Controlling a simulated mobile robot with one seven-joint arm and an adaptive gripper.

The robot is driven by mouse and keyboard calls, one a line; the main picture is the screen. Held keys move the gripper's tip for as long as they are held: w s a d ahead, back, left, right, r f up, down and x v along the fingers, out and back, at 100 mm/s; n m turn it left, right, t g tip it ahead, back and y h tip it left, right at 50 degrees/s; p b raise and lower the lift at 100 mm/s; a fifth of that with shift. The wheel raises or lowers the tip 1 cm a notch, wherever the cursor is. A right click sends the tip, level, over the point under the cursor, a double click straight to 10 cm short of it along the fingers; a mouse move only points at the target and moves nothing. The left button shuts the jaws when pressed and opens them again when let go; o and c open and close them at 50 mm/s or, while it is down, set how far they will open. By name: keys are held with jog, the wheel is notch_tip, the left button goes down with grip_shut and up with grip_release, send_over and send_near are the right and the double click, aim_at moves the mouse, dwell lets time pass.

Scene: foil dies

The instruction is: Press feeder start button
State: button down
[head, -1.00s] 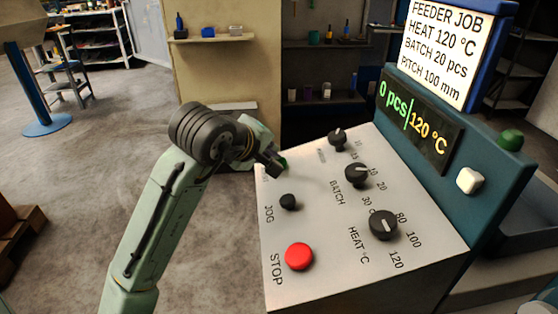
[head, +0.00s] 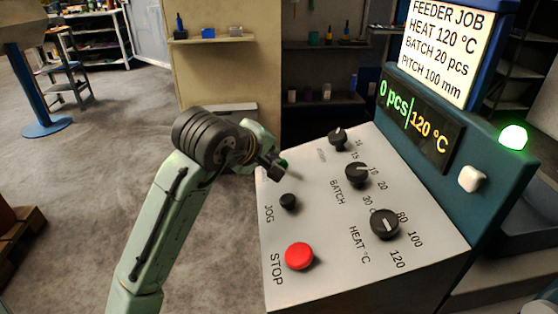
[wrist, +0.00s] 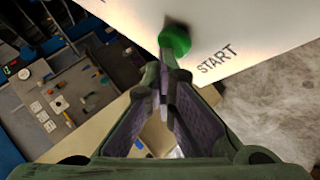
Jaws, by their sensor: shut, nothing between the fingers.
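The green start button (wrist: 175,40) stands on the pale panel beside the printed word START in the wrist view. In the head view only a sliver of the button (head: 284,163) shows behind my gripper (head: 276,170). My gripper is shut and empty, with its fingertips (wrist: 165,72) right at the button's near edge in the wrist view. I cannot tell whether they touch it. The green lamp (head: 513,137) on the console's right is lit. The display (head: 420,122) reads 0 pcs and 120 °C.
The black JOG button (head: 288,201) and red STOP button (head: 299,256) sit nearer on the same panel. Several black knobs, including the HEAT knob (head: 384,223), stand to the right. A white button (head: 472,179) is below the lamp. Open floor lies left.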

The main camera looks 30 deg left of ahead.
jog(key=shift+s+a+r+p, duration=0.15)
jog(key=shift+r+p, duration=0.75)
